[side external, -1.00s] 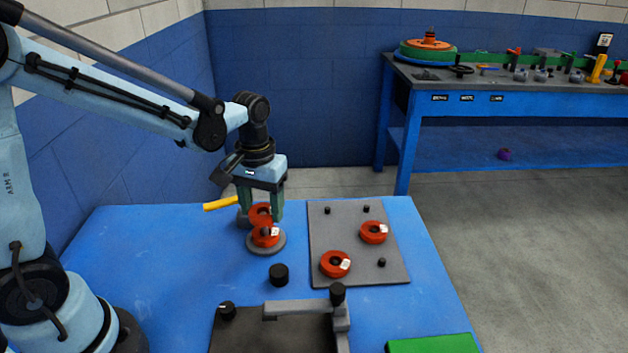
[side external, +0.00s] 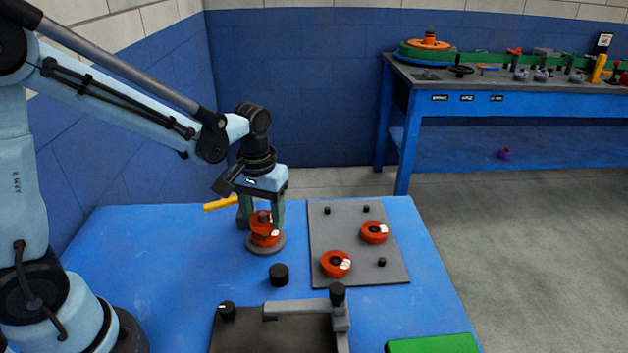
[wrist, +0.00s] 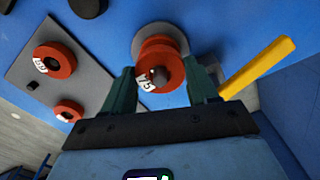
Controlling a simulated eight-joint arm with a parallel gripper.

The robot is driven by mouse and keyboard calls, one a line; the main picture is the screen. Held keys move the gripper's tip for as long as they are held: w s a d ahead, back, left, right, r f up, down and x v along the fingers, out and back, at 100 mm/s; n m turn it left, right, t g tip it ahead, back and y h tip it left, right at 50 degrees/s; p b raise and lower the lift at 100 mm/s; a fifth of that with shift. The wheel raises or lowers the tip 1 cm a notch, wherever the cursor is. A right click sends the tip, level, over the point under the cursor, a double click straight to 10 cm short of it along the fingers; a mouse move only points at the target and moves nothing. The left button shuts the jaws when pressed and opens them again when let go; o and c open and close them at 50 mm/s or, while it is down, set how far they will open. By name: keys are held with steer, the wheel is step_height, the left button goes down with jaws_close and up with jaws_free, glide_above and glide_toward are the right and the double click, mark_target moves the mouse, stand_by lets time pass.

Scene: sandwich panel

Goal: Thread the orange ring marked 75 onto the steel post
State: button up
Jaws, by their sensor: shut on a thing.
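My gripper (side external: 262,217) is shut on an orange ring (side external: 260,226), also in the wrist view (wrist: 177,72), where its white label reads 75. The fingers (wrist: 161,86) grip it from both sides. It is over a round grey base (side external: 253,250), directly above another orange ring (side external: 264,240) lying there. The tip of the steel post (wrist: 157,76) shows inside the held ring's hole in the wrist view. The rest of the post is hidden by the rings. I cannot tell how far the held ring is around it, or whether the rings touch.
A grey plate (side external: 330,225) to the right holds two more orange rings (side external: 335,264) (side external: 374,232) and short black pegs. A black knob (side external: 278,274) stands in front of the base. A yellow bar (side external: 221,203) is behind left. A dark fixture (side external: 275,330) lies at the front.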

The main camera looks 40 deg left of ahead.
mark_target(263, 214)
steer(key=shift+f, duration=0.75)
stand_by(0.8)
steer(key=o, duration=1.4)
steer(key=shift+c, duration=0.2)
steer(key=shift+r, duration=5.25)
